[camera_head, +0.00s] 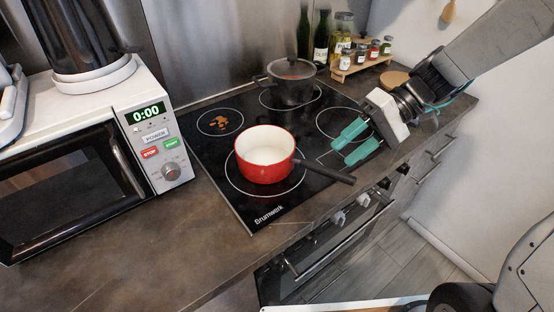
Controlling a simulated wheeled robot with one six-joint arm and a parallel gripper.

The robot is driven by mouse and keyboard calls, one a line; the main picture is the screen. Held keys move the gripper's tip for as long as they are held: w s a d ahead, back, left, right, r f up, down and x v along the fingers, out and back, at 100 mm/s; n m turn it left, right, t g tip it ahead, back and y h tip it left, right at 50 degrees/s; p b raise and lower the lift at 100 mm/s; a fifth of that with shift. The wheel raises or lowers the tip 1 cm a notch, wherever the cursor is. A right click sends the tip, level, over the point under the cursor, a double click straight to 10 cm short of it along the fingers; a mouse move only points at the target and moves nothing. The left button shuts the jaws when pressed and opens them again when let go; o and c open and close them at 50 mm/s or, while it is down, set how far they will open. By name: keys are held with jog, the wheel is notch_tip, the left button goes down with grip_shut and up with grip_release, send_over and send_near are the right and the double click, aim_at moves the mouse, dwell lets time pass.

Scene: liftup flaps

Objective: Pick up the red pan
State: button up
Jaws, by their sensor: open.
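The red pan (262,170) stands upright on the front left ring of the black stovetop. It has a white inside and looks empty. Its black handle (325,171) points right, toward the front edge of the counter. My gripper (347,142) comes in from the upper right, with its two green fingers spread apart and empty. The fingers are above the right side of the stovetop, behind and to the right of the handle. They appear apart from the handle; their exact height over the stovetop is hard to tell.
A lidded dark pot (290,84) sits on a back ring. Brown bits (219,122) lie on the back left ring. A microwave (90,160) stands at the left. A spice rack (361,62) and bottles (321,38) are behind. The counter (150,245) in front of the microwave is clear.

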jog(key=w+a+f+m+t+y, duration=0.1)
jog(key=w+f+y, duration=0.35)
jog(key=w, duration=0.25)
jog(key=shift+h, duration=0.45)
jog(key=x, duration=0.5)
jog(key=f+x, duration=0.1)
jog(key=x, duration=0.2)
jog(key=shift+w, duration=0.25)
grip_shut()
